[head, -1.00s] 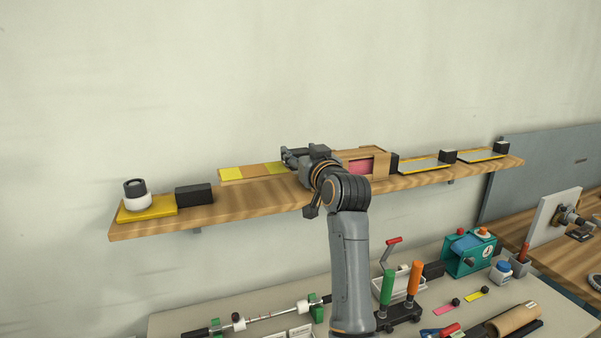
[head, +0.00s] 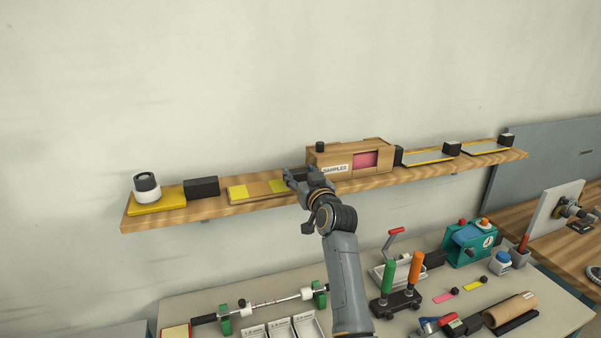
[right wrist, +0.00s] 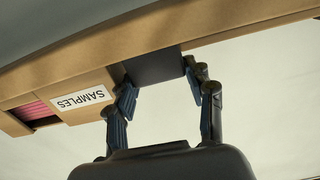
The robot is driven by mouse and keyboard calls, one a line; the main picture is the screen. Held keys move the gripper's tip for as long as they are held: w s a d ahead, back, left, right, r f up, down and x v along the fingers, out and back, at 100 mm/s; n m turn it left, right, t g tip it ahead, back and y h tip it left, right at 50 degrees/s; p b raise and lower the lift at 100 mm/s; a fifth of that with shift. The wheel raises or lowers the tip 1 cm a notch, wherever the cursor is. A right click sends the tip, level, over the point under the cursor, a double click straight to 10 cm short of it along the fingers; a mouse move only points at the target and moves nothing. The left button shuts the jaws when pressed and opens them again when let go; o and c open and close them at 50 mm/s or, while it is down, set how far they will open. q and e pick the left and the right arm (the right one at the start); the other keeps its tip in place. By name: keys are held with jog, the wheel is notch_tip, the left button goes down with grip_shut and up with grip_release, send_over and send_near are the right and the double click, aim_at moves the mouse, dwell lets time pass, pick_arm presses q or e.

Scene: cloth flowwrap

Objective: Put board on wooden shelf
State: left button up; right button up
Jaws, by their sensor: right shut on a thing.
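The board (head: 256,190) is a flat tan strip with yellow patches. In the head view it lies along the wooden shelf (head: 225,208), left of the samples box, and looks level with the shelf top; I cannot tell whether it fully rests there. My right gripper (head: 294,178) is at the board's right end, shut on it. In the right wrist view the fingers (right wrist: 160,80) stand either side of a dark grey piece (right wrist: 155,66), which seems to be the held end. The gripper hides that end in the head view. My left gripper is not in view.
The wooden samples box (head: 340,159) stands close right of the gripper. A black block (head: 202,187) and a white roll (head: 146,186) on a yellow pad are to the left. Yellow-edged grey plates (head: 428,157) lie further right. A cluttered workbench (head: 190,295) is below.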

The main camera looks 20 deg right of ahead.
jog(key=o, duration=1)
jog(key=shift+f, duration=0.1)
jog(key=s+b, duration=0.3)
jog(key=s, duration=0.9)
jog(key=shift+d, duration=0.2)
